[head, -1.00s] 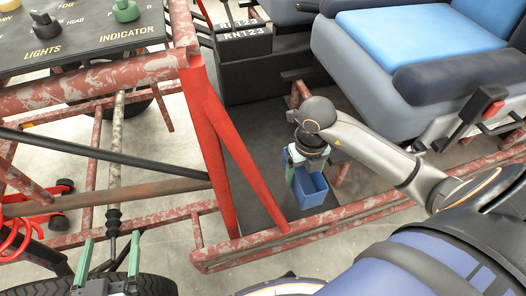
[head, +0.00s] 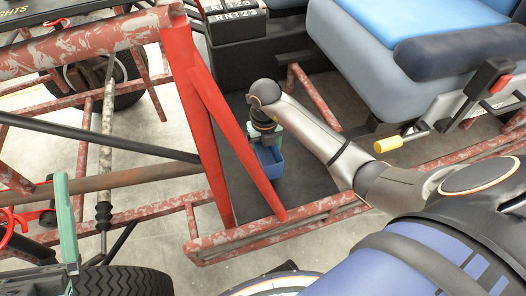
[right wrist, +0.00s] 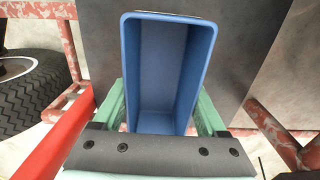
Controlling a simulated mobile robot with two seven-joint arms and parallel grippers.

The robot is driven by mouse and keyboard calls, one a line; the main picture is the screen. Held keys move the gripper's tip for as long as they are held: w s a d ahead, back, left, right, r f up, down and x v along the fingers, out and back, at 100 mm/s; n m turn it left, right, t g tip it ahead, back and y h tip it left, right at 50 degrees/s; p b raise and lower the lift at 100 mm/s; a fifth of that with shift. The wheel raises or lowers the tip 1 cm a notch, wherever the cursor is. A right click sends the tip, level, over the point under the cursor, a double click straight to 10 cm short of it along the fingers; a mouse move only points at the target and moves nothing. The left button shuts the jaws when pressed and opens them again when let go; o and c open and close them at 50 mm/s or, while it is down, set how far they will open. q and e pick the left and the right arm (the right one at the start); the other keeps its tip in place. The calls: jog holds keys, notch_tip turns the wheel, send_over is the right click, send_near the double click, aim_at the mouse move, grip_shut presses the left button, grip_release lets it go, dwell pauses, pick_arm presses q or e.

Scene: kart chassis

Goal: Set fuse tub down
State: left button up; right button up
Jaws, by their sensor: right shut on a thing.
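The fuse tub (head: 270,162) is a small open blue box, low over the dark floor panel (head: 238,112) of the kart, behind the red slanted brace. My right gripper (head: 265,145) is shut on it from above. In the right wrist view the empty tub (right wrist: 160,70) sits between the green fingers of my right gripper (right wrist: 160,112), its open top facing the camera. I cannot tell whether its base touches the panel. My left gripper (head: 66,220) is at the lower left, away from the tub; only one green finger shows clearly.
A red brace (head: 240,140) stands just left of the tub. A mottled red frame rail (head: 290,230) runs along the panel's near edge. The blue seat (head: 375,60) and a yellow-handled lever (head: 390,145) are to the right.

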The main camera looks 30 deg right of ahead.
aim_at(263, 157)
jog(key=shift+w+f, duration=0.2)
jog(key=shift+w+a+f+b, duration=0.1)
jog(key=shift+f+b, duration=0.25)
jog(key=shift+f, duration=0.05)
pick_arm(q)
jog(key=shift+s+d+m+h+b, duration=0.15)
jog(key=shift+s+m+h+b, duration=0.5)
jog(key=shift+h, duration=0.35)
pick_arm(e)
jog(key=shift+f, duration=1.25)
jog(key=shift+f, duration=0.1)
jog(key=o, duration=1.4)
